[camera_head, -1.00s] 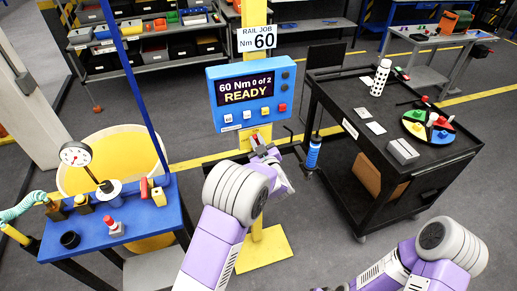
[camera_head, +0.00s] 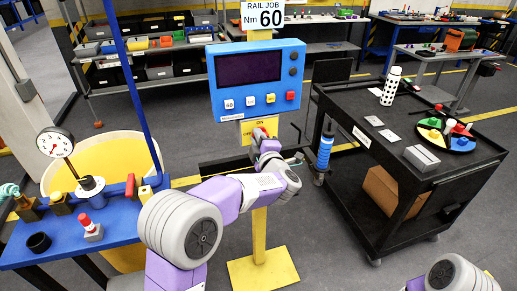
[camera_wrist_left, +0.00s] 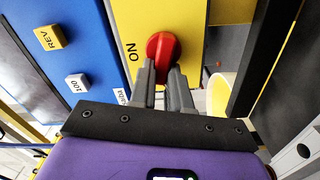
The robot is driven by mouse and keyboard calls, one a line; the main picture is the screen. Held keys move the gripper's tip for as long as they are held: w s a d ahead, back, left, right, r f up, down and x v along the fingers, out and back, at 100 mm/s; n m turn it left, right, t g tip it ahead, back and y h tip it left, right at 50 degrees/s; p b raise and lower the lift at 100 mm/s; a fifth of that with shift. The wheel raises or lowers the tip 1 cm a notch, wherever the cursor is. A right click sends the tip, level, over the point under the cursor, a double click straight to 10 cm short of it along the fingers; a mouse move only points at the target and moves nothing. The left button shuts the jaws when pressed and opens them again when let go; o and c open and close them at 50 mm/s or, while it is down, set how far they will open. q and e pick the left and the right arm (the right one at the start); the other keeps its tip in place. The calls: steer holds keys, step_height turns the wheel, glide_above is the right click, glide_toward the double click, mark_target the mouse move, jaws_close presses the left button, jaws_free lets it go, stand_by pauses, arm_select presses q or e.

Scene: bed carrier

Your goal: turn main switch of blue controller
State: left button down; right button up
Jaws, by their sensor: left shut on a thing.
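The blue controller (camera_head: 258,80) stands on a yellow post, and its screen is dark. Below it is a yellow panel with a red main switch (camera_head: 262,132). In the left wrist view the red switch knob (camera_wrist_left: 161,47) sits on the yellow panel beside the word "ON". My left gripper (camera_wrist_left: 166,72) is shut on the red knob, its fingertips on either side of the knob's lower part. It also shows at the switch in the head view (camera_head: 266,140). My right gripper is out of view; only part of my right arm shows at the lower right.
A black cart (camera_head: 345,150) with a bottle and a colored tray stands to the right. A blue table (camera_head: 120,222) with a gauge stands at the left. Controller buttons marked "REV" (camera_wrist_left: 50,36) and "100" (camera_wrist_left: 78,84) are near my left wrist.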

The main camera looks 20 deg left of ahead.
arm_select(q)
steer(key=shift+f+n+b, duration=0.2)
steer(key=shift+n+b, duration=0.7)
steer(key=shift+b, duration=0.1)
steer(key=shift+f+n+b, duration=0.15)
steer(key=shift+n+b, duration=0.75)
steer(key=shift+b, duration=0.1)
steer(key=c, duration=1.1)
jaws_free()
steer(key=p+v, duration=0.1)
steer(key=v, duration=0.6)
steer(key=shift+s+d, duration=0.15)
steer(key=shift+s, duration=0.15)
